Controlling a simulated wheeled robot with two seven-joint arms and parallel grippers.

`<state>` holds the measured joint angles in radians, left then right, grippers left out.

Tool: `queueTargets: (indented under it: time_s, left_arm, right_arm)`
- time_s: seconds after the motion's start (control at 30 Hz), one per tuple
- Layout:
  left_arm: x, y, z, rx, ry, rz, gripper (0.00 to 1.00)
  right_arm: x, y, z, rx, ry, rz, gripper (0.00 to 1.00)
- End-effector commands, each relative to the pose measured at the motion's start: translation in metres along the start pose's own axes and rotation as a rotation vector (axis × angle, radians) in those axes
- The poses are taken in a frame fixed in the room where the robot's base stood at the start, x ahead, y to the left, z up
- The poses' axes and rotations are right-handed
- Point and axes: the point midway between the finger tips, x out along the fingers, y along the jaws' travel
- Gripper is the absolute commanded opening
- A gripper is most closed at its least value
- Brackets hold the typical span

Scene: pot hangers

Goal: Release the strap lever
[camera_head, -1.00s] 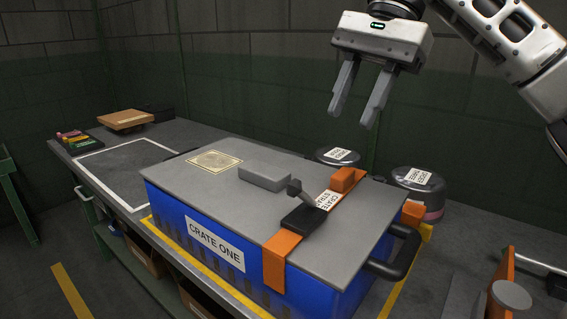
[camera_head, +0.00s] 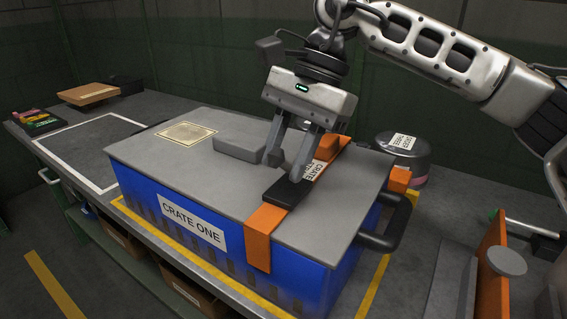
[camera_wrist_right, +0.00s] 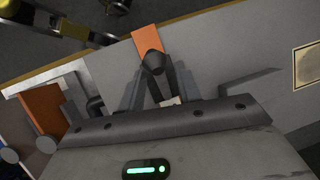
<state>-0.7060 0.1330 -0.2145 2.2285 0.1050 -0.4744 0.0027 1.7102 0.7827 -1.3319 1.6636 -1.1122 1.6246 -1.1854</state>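The blue crate labelled CRATE ONE (camera_head: 165,205) stands on the bench under a grey lid (camera_head: 200,165). An orange strap (camera_head: 260,236) runs over it, with a black buckle base (camera_head: 288,193) on top. My right gripper (camera_head: 286,165) is low over the buckle, fingers pointing down and apart. The lever's dark knob (camera_head: 273,158) shows by the left fingertip. In the right wrist view the knob (camera_wrist_right: 152,62) and its shaft appear between the two fingers (camera_wrist_right: 158,88); I cannot tell whether they touch. Much of the lever is hidden. My left gripper is out of view.
A grey raised block (camera_head: 239,147) lies on the lid beside the lever. A round grey tin (camera_head: 402,150) stands behind the crate. A black handle (camera_head: 383,240) juts from the crate's right end. A white-outlined area (camera_head: 85,150) on the bench at left is empty.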

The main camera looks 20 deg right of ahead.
Motion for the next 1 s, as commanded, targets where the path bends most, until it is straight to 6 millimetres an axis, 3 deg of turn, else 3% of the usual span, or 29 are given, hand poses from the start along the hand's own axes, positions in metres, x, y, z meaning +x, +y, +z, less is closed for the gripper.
queueTargets:
  time_s: [0.17, 0.47, 0.6, 0.83, 1.0]
  left_arm:
    - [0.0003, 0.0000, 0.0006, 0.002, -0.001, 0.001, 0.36]
    - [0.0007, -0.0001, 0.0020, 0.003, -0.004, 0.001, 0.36]
    - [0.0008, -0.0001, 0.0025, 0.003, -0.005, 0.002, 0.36]
    - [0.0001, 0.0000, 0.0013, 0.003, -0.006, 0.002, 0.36]
    - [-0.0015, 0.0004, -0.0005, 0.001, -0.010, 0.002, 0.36]
  right_arm:
    - [0.0128, 0.0002, 0.0001, -0.001, 0.001, 0.000, 0.34]
    - [0.0146, 0.0001, 0.0000, -0.001, 0.001, 0.000, 0.34]
    - [0.0144, 0.0001, 0.0000, -0.001, 0.000, 0.000, 0.00]
    - [0.0130, -0.0006, -0.0010, 0.009, -0.032, 0.004, 0.00]
    - [0.0049, -0.0028, -0.0064, 0.041, -0.200, 0.017, 0.00]
